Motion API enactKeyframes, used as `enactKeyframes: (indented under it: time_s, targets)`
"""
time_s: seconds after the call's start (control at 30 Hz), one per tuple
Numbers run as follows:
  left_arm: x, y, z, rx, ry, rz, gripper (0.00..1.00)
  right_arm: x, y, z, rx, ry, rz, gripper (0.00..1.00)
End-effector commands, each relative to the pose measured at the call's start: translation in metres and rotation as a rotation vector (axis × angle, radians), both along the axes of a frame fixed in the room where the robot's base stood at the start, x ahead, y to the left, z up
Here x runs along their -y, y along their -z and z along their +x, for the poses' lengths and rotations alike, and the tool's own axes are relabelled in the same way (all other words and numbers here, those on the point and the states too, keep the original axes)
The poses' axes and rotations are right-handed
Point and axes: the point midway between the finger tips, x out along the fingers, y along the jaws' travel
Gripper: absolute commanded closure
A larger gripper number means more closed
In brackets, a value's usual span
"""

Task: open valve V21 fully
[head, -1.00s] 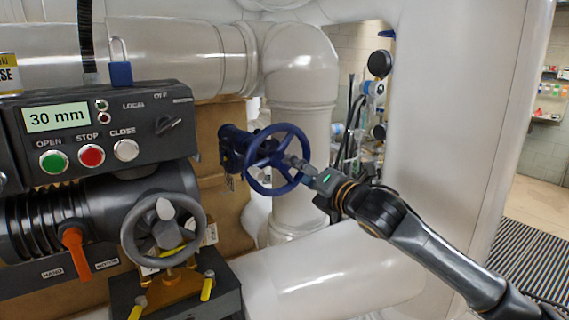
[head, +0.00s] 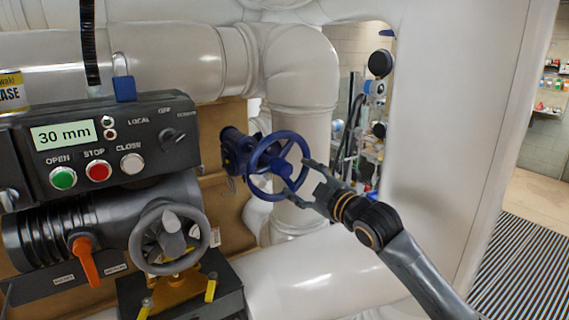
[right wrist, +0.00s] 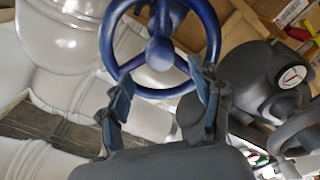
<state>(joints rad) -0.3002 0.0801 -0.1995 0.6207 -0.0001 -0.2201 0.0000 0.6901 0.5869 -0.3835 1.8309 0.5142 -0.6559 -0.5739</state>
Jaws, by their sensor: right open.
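A blue handwheel valve (head: 275,166) stands on a pipe right of the control box; no V21 label is readable on it. Its spoked rim and hub also fill the upper middle of the right wrist view (right wrist: 158,52). My right gripper (head: 297,178) is open beside the wheel's right side, its fingertips close to the rim. In the right wrist view the two blue-padded fingers (right wrist: 160,95) are spread apart below the hub and overlap the lower rim; I cannot tell whether they touch it. My left gripper is not in view.
A dark control box (head: 110,150) reading 30 mm is at left, with a grey handwheel (head: 168,238) and an orange lever (head: 84,262) below it. White pipes (head: 300,75) run behind and above the blue wheel, and another (head: 310,275) runs below it.

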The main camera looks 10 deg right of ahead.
Motion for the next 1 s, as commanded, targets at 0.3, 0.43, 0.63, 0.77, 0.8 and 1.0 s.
enactKeyframes:
  time_s: [0.3,0.43,0.63,0.77,0.8,1.0]
  targets:
    - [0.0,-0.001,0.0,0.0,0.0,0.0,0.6,0.0,0.0,0.001,-0.009,0.0,0.023,0.36]
    - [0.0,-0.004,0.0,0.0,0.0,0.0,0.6,-0.003,-0.001,0.007,-0.007,0.0,0.023,0.36]
    - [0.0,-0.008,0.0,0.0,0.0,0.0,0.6,-0.008,-0.002,0.023,-0.006,0.0,0.021,0.36]
    - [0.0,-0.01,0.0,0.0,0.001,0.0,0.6,-0.011,-0.001,0.033,-0.007,0.001,0.021,0.36]
    - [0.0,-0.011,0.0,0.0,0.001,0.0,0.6,-0.013,-0.002,0.036,-0.006,0.0,0.021,0.36]
    - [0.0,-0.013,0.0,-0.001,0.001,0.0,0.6,-0.018,-0.001,0.051,-0.006,0.0,0.021,0.36]
